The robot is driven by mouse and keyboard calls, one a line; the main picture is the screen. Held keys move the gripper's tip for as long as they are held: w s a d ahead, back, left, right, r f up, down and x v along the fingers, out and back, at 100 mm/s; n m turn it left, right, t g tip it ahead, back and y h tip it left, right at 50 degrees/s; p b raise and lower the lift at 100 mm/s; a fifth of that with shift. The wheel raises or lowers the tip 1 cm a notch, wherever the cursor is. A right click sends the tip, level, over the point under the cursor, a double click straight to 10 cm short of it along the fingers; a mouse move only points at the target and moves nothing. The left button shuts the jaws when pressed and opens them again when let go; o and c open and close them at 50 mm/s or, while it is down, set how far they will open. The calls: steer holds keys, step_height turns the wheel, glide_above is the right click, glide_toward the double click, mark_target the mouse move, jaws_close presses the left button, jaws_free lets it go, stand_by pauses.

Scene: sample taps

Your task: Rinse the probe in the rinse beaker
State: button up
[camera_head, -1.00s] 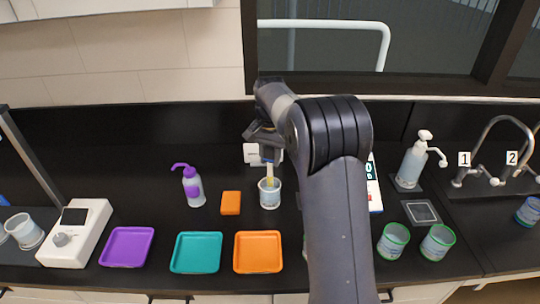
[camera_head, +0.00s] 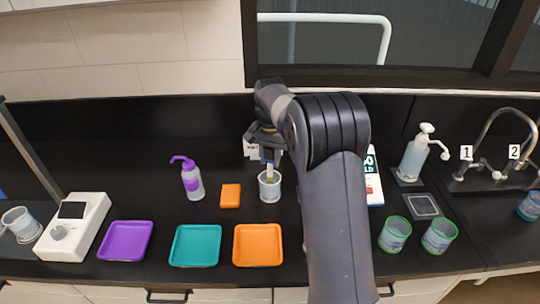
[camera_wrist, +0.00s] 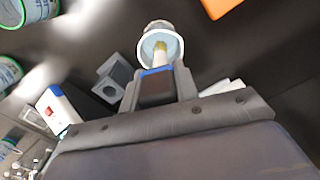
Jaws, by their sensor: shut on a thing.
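My gripper (camera_head: 267,140) is shut on the probe (camera_head: 270,172) above the white rinse beaker (camera_head: 270,194). The probe points down, and its yellowish lower end goes into the beaker's mouth. In the wrist view the jaws (camera_wrist: 158,88) hold the probe's dark body with a blue band, and its pale shaft and yellow part (camera_wrist: 160,50) reach inside the rim of the beaker (camera_wrist: 147,37). The tip is hidden in the beaker, and I cannot tell whether it touches the wall or bottom.
An orange block (camera_head: 230,195) and purple-capped bottle (camera_head: 193,182) stand left of the beaker. Purple (camera_head: 125,241), teal (camera_head: 195,246) and orange (camera_head: 258,246) trays lie in front. A grey holder (camera_wrist: 113,75) stands close by. Green-rimmed cups (camera_head: 395,234) stand right of my arm.

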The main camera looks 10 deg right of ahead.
mark_target(269, 166)
steer(key=shift+f+b, duration=0.9)
steer(key=shift+f, duration=1.05)
steer(key=shift+w+r+p, duration=0.1)
steer(key=shift+w+p, duration=0.1)
steer(key=shift+p, duration=0.1)
steer(key=shift+w+d, duration=0.1)
steer(key=shift+w, duration=0.1)
steer(key=shift+s+a, duration=0.15)
steer(key=shift+a, duration=0.05)
steer(key=shift+s+a, duration=0.15)
steer(key=shift+a, duration=0.15)
steer(key=shift+s+d, duration=0.1)
steer(key=shift+s, duration=0.05)
steer(key=shift+s+d, duration=0.25)
steer(key=shift+s, duration=0.1)
